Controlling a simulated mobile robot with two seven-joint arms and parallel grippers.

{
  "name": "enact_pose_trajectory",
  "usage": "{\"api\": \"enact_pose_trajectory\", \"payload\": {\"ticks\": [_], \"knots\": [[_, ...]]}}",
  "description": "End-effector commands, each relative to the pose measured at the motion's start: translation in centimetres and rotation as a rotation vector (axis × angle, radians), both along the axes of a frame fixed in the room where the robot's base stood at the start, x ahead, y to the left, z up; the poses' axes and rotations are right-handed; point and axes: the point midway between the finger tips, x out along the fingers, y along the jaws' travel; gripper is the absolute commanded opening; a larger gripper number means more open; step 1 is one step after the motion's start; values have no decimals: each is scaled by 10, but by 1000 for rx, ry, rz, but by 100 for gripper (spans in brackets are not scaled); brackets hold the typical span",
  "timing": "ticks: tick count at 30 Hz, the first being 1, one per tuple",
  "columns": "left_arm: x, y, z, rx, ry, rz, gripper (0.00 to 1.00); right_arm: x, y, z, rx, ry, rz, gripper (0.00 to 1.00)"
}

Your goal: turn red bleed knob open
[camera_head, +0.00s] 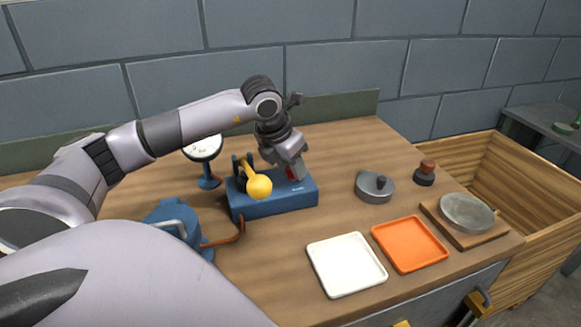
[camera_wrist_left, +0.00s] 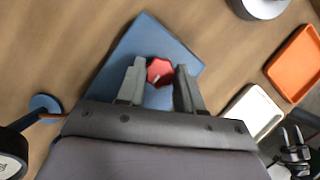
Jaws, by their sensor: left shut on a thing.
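The red bleed knob (camera_wrist_left: 159,71) sits on top of the blue block (camera_wrist_left: 152,38) and shows between my left fingertips in the left wrist view. A thin pale mark shows on the knob. In the head view only a sliver of the knob (camera_head: 291,173) is visible beside the fingers. My left gripper (camera_head: 293,172) points down over the right part of the blue block (camera_head: 275,206) and is shut on the knob. It also shows in the left wrist view (camera_wrist_left: 160,75).
A yellow round-ended lever (camera_head: 259,187) stands on the block's left part. A dial gauge (camera_head: 203,148) and a blue device (camera_head: 172,218) are to the left. A white tray (camera_head: 346,287), an orange tray (camera_head: 437,259) and a grey round part (camera_head: 374,188) lie to the right.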

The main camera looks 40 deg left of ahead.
Motion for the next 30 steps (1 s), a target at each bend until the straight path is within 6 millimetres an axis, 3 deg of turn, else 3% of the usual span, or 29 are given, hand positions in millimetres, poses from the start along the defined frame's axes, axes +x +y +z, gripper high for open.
{"api": "enact_pose_trajectory", "payload": {"ticks": [30], "knots": [[4,-7,1,-2,1,958,5,0,0,-15,0,0,0,64]]}}
